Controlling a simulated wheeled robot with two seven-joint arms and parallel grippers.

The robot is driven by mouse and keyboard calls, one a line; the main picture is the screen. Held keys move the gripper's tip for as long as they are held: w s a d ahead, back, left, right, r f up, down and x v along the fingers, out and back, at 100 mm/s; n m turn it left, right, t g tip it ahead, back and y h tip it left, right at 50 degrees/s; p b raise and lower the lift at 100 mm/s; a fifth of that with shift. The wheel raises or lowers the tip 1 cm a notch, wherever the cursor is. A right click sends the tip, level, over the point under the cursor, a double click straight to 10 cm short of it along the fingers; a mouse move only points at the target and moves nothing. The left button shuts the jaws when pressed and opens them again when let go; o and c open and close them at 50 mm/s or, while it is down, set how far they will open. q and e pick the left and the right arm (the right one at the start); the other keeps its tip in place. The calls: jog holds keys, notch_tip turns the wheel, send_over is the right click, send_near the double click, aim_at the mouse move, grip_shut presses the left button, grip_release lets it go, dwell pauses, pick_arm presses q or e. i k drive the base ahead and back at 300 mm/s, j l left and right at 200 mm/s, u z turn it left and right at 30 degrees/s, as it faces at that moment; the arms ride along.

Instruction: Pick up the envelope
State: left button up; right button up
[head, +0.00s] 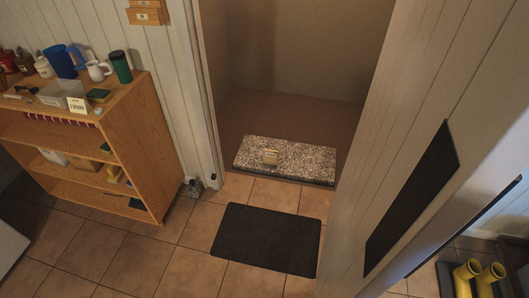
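A small beige item (271,157) rests on the speckled grey slab or mat (310,162) in the doorway. It may be the envelope, but it is too small for me to tell. A small white card with print (76,104) stands on top of the wooden shelf at the left; I cannot tell whether it is an envelope. Neither of my grippers is in the head view.
The wooden shelf (150,140) at left carries mugs, a clear tray (60,93) and a green cup (121,67). A black mat (266,239) lies before the doorway. A white panelled door or wall (400,120) bounds the right; yellow boots (466,277) stand beyond it. The tiled floor is mostly clear.

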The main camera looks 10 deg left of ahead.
aim_at(270, 156)
jog(key=i+j+z, duration=0.1)
jog(key=j, duration=0.55)
jog(key=i+j+z, duration=0.1)
jog(key=j, duration=0.55)
jog(key=i+u, duration=0.3)
jog(key=i, duration=0.15)
jog(key=i+l+u, duration=0.3)
jog(key=i, duration=0.15)
